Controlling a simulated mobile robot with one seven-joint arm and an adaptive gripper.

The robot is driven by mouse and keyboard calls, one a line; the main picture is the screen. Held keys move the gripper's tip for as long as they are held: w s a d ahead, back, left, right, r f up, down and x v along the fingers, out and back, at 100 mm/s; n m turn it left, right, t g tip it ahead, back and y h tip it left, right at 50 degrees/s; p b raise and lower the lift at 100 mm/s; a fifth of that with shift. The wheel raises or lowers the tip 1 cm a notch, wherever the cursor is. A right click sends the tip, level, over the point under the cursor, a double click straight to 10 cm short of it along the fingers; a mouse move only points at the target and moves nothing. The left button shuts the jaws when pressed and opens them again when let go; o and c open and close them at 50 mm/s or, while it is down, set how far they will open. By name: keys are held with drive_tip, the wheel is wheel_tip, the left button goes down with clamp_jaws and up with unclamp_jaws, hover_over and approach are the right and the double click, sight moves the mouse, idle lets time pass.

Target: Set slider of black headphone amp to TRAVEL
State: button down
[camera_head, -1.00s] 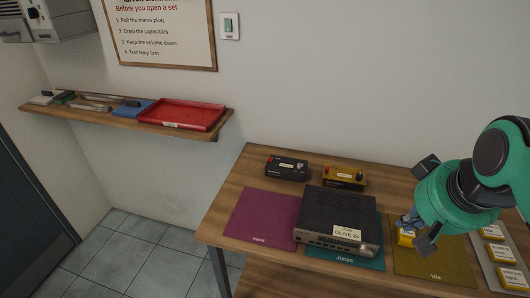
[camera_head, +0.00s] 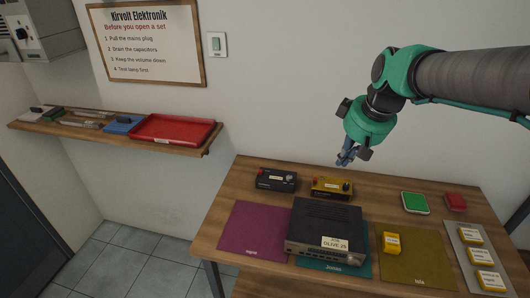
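A small black box (camera_head: 276,179) with a pale label and a red spot at its left end stands at the back left of the table; it looks like the black headphone amp. Its slider and setting are too small to make out. My gripper (camera_head: 345,157) hangs in the air to its right, above and behind the yellow box (camera_head: 332,187), pointing down. It appears empty. Its bluish fingers look close together, but I cannot tell whether they are open or shut.
A large black hifi unit (camera_head: 328,218) labelled OLIVE stands on the teal mat, in front of the small boxes. A yellow block (camera_head: 391,242) sits on the olive mat (camera_head: 425,258). The purple mat (camera_head: 255,228) is clear. A green-topped item (camera_head: 415,202) and red block (camera_head: 456,201) are at right.

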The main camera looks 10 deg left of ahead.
drive_tip(key=w+a+f+n+g+y+p, duration=0.1)
drive_tip(key=w+a+f+n+p, duration=0.4)
drive_tip(key=w+a, duration=0.65)
drive_tip(key=w+a+f+n+g+p, duration=0.15)
drive_tip(key=w+a+f+p, duration=0.35)
drive_tip(key=w+a, duration=0.65)
drive_tip(key=w+a+f+n+p, duration=0.2)
drive_tip(key=a+f+n, duration=0.1)
drive_tip(key=a+f, duration=0.6)
drive_tip(key=shift+w+a+f+n+g+y, duration=0.15)
drive_tip(key=shift+w+f+n+g+y, duration=0.2)
drive_tip(key=shift+f, duration=0.45)
drive_tip(key=shift+s, duration=0.1)
